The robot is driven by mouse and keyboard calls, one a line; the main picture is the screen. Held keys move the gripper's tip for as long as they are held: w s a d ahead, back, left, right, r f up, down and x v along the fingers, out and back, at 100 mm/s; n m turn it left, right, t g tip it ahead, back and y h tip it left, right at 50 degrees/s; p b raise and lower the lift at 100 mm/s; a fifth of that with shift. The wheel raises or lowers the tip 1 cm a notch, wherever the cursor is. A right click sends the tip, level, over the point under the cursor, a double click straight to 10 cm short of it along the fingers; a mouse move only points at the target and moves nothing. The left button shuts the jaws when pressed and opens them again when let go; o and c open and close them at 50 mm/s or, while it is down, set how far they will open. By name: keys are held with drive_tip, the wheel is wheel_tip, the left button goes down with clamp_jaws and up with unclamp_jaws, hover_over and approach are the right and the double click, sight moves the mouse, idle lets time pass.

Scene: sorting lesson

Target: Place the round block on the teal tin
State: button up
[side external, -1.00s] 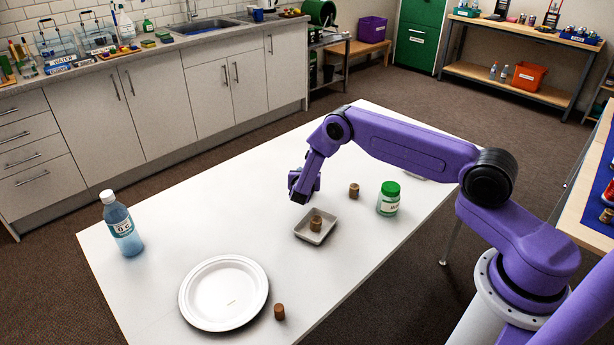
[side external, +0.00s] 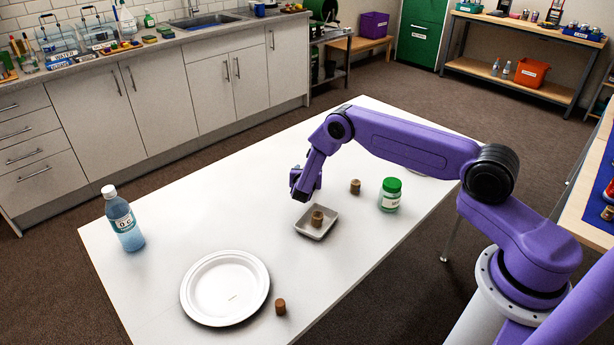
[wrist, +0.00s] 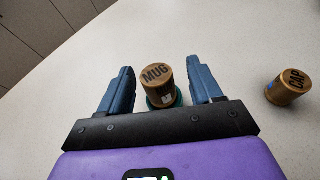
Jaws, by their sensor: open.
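My gripper (side external: 304,192) is above the table, just behind the small tray. In the wrist view my gripper (wrist: 161,92) is open, its two blue fingers apart. Between them is a round brown block marked MUG (wrist: 157,82), with a gap on each side. A teal round thing (wrist: 178,98), perhaps the teal tin, shows under or behind that block; which of these I cannot tell. A second round block, marked CAP (wrist: 289,86), lies to the right, outside the fingers. I cannot pick out the teal tin in the side external view.
A round brown block (side external: 317,217) sits in a small tray (side external: 302,231). Others stand near the jar with a green lid (side external: 390,196) and beside the white plate (side external: 245,282). A bottle (side external: 125,225) stands at the left. The table between bottle and tray is clear.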

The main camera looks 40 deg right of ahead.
drive_tip(key=v, duration=1.2)
drive_tip(key=s+a+r+m+g+y, duration=0.1)
drive_tip(key=s+a+r+m+g, duration=0.1)
drive_tip(key=s+r+m, duration=0.4)
drive_tip(key=s+a+r+m+g+y, duration=0.1)
drive_tip(key=s+a+r+m+g, duration=0.15)
drive_tip(key=s+r, duration=0.65)
drive_tip(key=s+a+r+m+g+y, duration=0.1)
drive_tip(key=s+r+y, duration=0.1)
drive_tip(key=s, duration=0.6)
drive_tip(key=s+a+r+m+g+y, duration=0.1)
drive_tip(key=s+r+m+g+y, duration=0.1)
drive_tip(key=s, duration=0.7)
drive_tip(key=s+a+r+m+g+y, duration=0.1)
drive_tip(key=s+r+y, duration=0.3)
drive_tip(key=s, duration=0.5)
drive_tip(key=shift+s+m+y, duration=0.25)
drive_tip(key=shift+m+y, duration=0.2)
drive_tip(key=shift+y, duration=0.15)
